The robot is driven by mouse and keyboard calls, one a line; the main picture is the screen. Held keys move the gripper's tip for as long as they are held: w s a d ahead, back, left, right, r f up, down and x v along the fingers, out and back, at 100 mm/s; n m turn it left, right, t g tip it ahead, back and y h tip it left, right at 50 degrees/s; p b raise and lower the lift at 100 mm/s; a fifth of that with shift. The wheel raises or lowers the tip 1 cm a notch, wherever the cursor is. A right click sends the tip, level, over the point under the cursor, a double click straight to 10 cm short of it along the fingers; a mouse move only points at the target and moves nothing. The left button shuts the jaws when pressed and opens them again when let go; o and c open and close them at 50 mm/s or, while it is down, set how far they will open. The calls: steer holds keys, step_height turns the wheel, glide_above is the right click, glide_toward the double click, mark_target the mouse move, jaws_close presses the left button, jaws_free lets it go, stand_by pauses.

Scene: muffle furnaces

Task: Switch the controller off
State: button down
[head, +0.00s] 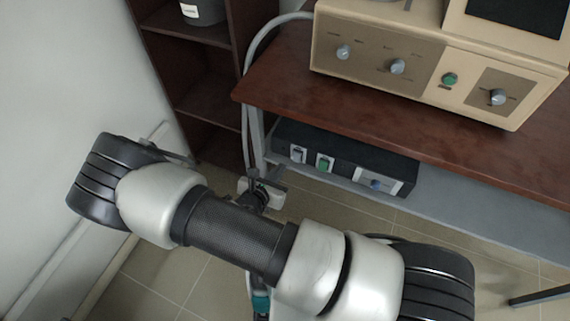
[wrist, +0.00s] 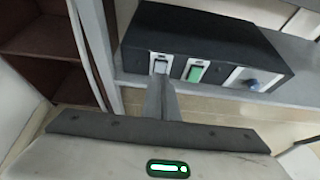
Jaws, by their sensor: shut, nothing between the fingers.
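The controller is probably the black box (head: 345,155) on the low grey shelf under the table. It also shows in the wrist view (wrist: 200,35). Its front has a pale rocker switch (wrist: 160,64) at the left, a green rocker switch (wrist: 195,73) beside it, and a blue-grey knob (wrist: 252,84) at the right. My gripper (wrist: 160,80) is shut and empty. Its fingertips overlap the lower part of the pale switch in the wrist view; I cannot tell whether they touch it. In the head view my gripper (head: 272,178) is just left of the box, partly hidden by my arm.
A beige furnace unit (head: 430,65) with several knobs and a green button stands on the brown table (head: 400,107) above. A grey cable (head: 250,60) hangs by the table's left edge. A dark shelf unit (head: 205,100) stands at the left, holding a white container (head: 203,10).

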steer(key=shift+s+a+r, duration=0.25)
steer(key=shift+s+r, duration=0.35)
steer(key=shift+s, duration=0.05)
steer(key=s+d+r+m+g, duration=0.25)
steer(key=d+r+m, duration=0.35)
steer(key=r+m, duration=0.3)
steer(key=s+d+r+m+g, duration=0.1)
steer(key=d+r+m+g, duration=0.4)
steer(key=r, duration=0.5)
steer(key=s+d+r+m+g, duration=0.1)
steer(key=d+r+m+g, duration=0.1)
steer(key=d+r+m, duration=0.65)
steer(key=s+r+m+t+y, duration=0.35)
steer(key=s+r+m, duration=0.6)
steer(key=r, duration=0.45)
step_height(320, 180, up, 15)
steer(key=s+y+p, duration=0.1)
steer(key=p, duration=1.3)
steer(key=shift+a+p, duration=0.25)
steer(key=shift+p, duration=0.1)
steer(key=shift+d, duration=0.15)
